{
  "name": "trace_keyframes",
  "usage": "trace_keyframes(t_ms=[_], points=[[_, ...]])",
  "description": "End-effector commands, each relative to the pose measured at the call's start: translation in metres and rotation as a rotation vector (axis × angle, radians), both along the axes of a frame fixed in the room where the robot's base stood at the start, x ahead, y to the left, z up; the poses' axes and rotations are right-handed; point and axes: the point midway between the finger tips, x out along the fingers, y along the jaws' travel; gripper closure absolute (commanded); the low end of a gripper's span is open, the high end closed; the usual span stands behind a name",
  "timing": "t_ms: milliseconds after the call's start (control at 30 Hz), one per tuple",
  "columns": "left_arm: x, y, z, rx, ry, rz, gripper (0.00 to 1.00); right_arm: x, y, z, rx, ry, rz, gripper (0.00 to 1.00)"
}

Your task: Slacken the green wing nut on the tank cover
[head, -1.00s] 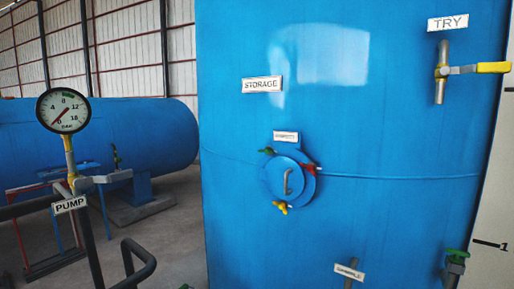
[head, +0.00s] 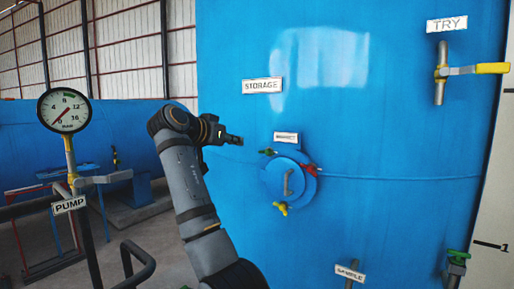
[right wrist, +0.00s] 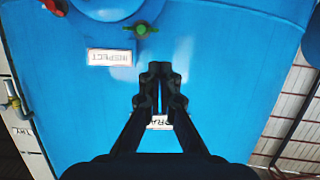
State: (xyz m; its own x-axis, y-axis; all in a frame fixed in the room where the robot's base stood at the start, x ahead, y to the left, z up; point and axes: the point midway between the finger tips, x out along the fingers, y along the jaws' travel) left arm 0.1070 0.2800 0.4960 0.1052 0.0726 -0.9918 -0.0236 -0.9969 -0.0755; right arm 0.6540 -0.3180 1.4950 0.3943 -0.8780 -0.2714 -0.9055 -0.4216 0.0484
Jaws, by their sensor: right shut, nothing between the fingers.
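The green wing nut (head: 268,152) is at the upper left of the round blue cover (head: 287,180) on the big blue tank. The cover also has a red wing nut (head: 311,170) at the right, a yellow one (head: 281,208) at the bottom and a grey handle (head: 287,181). My right gripper (head: 238,140) is shut and empty, left of the green wing nut and apart from it. In the right wrist view the shut fingers (right wrist: 161,72) show in the middle, with the green wing nut (right wrist: 141,29) beyond them near the top. My left gripper is not in view.
An INSPECT label (right wrist: 110,57) sits beside the cover, and a STORAGE label (head: 262,86) is higher up. A pressure gauge (head: 63,110) and pipes stand at the left. A yellow-handled TRY valve (head: 490,68) juts out at the upper right.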

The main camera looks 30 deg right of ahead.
Motion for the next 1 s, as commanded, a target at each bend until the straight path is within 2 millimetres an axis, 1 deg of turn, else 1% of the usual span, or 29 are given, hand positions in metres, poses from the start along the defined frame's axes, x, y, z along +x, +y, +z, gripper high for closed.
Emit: trace_keyframes(t_ms=[33, 100, 167, 267, 367, 467, 800, 833, 900, 1000], points=[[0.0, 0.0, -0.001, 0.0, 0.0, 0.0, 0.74, -0.008, 0.001, 0.018, -0.004, -0.028, -0.018, 1.0], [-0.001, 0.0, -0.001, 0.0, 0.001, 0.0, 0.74, -0.015, 0.002, 0.032, -0.008, -0.05, -0.038, 1.0], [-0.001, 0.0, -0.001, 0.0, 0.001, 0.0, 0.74, -0.018, 0.003, 0.037, -0.009, -0.059, -0.045, 1.0], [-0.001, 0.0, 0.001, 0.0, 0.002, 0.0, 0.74, -0.018, 0.001, 0.038, -0.009, -0.059, -0.047, 1.0], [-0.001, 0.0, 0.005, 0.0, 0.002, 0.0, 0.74, -0.014, -0.007, 0.037, -0.01, -0.057, -0.046, 1.0], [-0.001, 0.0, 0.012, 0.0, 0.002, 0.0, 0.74, -0.008, -0.022, 0.034, -0.009, -0.057, -0.048, 1.0], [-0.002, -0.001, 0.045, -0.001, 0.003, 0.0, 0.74, 0.019, -0.088, 0.018, -0.011, -0.056, -0.046, 1.0], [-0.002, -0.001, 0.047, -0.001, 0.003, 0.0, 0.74, 0.021, -0.091, 0.014, -0.01, -0.055, -0.045, 1.0], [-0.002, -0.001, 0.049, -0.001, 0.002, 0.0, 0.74, 0.021, -0.088, -0.002, -0.009, -0.055, -0.042, 1.0], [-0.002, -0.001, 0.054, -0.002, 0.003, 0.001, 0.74, 0.02, -0.088, -0.014, -0.009, -0.056, -0.042, 1.0]])
